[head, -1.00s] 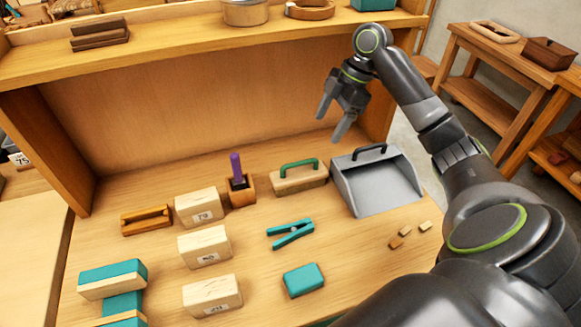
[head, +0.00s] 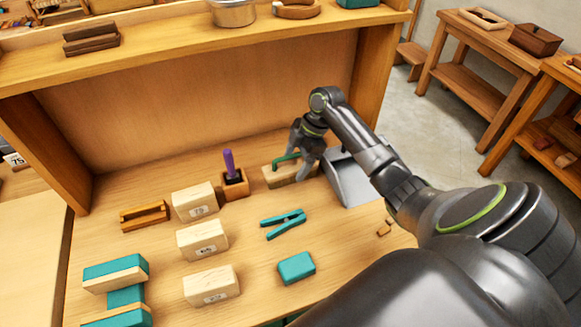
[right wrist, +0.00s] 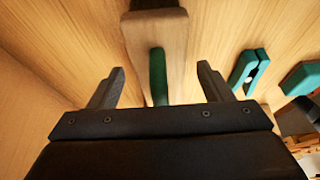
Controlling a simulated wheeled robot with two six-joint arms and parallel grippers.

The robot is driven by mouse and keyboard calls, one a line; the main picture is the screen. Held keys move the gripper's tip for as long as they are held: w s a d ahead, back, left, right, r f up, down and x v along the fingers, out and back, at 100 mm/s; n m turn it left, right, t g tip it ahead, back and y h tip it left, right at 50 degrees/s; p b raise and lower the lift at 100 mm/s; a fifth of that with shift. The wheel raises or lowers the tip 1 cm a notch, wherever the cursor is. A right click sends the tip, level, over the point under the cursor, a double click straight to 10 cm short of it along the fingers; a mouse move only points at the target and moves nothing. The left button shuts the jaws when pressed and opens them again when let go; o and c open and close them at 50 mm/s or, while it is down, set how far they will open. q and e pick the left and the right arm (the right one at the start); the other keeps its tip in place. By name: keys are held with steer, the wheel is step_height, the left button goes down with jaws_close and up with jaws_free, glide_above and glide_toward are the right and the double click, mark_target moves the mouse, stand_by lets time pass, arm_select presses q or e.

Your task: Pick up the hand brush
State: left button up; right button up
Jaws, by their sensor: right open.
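The hand brush (head: 279,178) has a pale wooden block and a green handle. It lies at the back of the bench, left of the grey dustpan. My right gripper (head: 291,166) is at the brush and partly hides it in the head view. In the right wrist view, the brush (right wrist: 157,30) runs away from the camera. Its green handle (right wrist: 158,75) lies between the two spread fingers of my right gripper (right wrist: 160,80), with a gap on each side. The gripper is open and holds nothing. My left gripper is not in view.
The grey dustpan (head: 350,182) stands just right of the brush, partly behind my arm. A wooden box (head: 235,187) with a purple-handled tool is to its left. A teal clamp (head: 283,223) and teal block (head: 296,267) lie in front. A shelf (head: 190,58) overhangs behind.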

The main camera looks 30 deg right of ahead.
steer(key=shift+a+f, duration=0.3)
steer(key=shift+f, duration=0.35)
steer(key=c, duration=1.1)
steer(key=shift+c, duration=0.2)
steer(key=shift+r, duration=0.1)
